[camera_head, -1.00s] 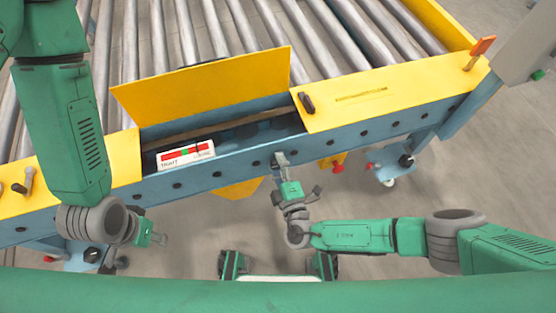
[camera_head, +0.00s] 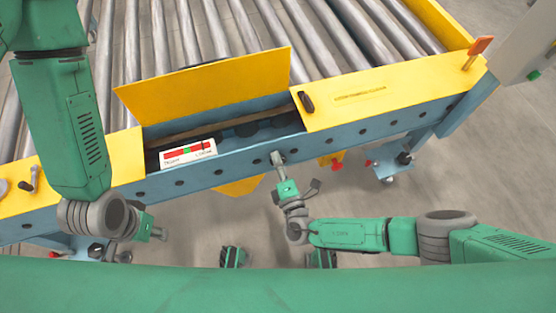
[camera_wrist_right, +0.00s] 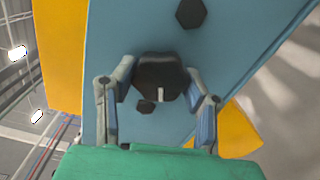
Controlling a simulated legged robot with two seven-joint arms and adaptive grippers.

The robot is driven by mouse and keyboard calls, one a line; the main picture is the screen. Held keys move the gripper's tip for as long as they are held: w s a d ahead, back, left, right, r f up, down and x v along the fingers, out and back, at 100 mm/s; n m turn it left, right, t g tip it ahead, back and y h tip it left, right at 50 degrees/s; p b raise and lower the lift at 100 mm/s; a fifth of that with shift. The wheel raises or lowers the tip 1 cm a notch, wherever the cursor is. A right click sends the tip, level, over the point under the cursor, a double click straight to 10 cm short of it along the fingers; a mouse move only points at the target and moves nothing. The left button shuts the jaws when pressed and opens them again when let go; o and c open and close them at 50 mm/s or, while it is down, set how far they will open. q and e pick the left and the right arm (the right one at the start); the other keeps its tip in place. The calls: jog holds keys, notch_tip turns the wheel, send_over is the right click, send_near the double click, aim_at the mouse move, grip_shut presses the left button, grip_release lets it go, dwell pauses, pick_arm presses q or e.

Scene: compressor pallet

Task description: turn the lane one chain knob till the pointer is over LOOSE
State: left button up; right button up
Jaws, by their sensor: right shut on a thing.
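The black chain knob (camera_wrist_right: 160,78) with a short white mark sits on the blue side face in the right wrist view. My right gripper (camera_wrist_right: 158,92) is shut on it, with a finger on either side. In the head view my right gripper (camera_head: 278,158) meets the blue side rail, and hides the knob. The white gauge plate (camera_head: 188,154), with a red and green scale and small words at both ends, lies in the opened compartment. Its pointer is too small to place surely. My left gripper (camera_head: 157,234) hangs low at the left, away from the knob; its jaws are unclear.
A yellow lid (camera_head: 205,85) stands raised behind the compartment. Metal rollers (camera_head: 240,30) lie beyond. A black handle (camera_head: 306,102) is on the yellow deck, and an orange lever (camera_head: 480,46) stands at the right corner. Open floor lies below the rail.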

jog(key=shift+s+a+f, duration=0.1)
jog(key=shift+s+f, duration=0.2)
jog(key=shift+s, duration=0.05)
jog(key=o, duration=1.2)
jog(key=shift+c, duration=0.2)
jog(key=shift+w+r, duration=0.1)
jog(key=shift+w, duration=0.05)
jog(key=v, duration=1.2)
